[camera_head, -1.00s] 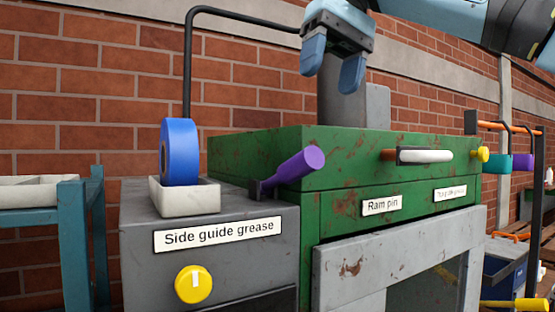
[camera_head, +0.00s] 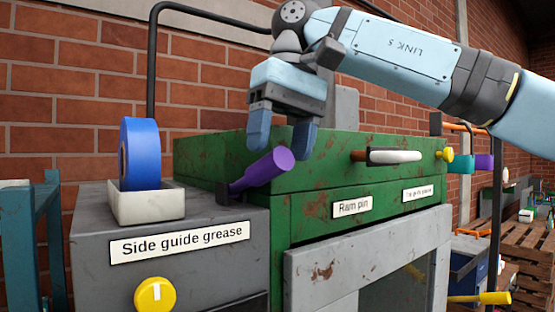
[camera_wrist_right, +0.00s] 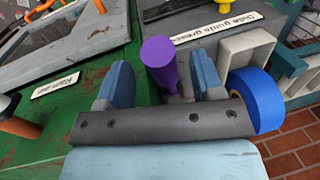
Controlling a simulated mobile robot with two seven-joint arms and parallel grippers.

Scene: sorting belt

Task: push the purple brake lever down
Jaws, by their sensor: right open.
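The purple brake lever (camera_head: 262,172) sticks up at a slant toward the right from a dark pivot on top of the grey cabinet, against the green machine box. My right gripper (camera_head: 281,142) is open, fingers pointing down, just above and behind the lever's handle in the head view. In the right wrist view the purple lever (camera_wrist_right: 160,60) shows between the two blue fingers (camera_wrist_right: 160,85), with a gap visible at each side. I cannot tell if anything touches it. My left gripper is not in view.
A blue tape roll (camera_head: 140,153) stands in a white tray (camera_head: 147,205) on the grey cabinet (camera_head: 90,240), left of the lever. A white-gripped handle (camera_head: 397,156) projects from the green box (camera_head: 330,180). A yellow knob (camera_head: 155,294) is on the cabinet front.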

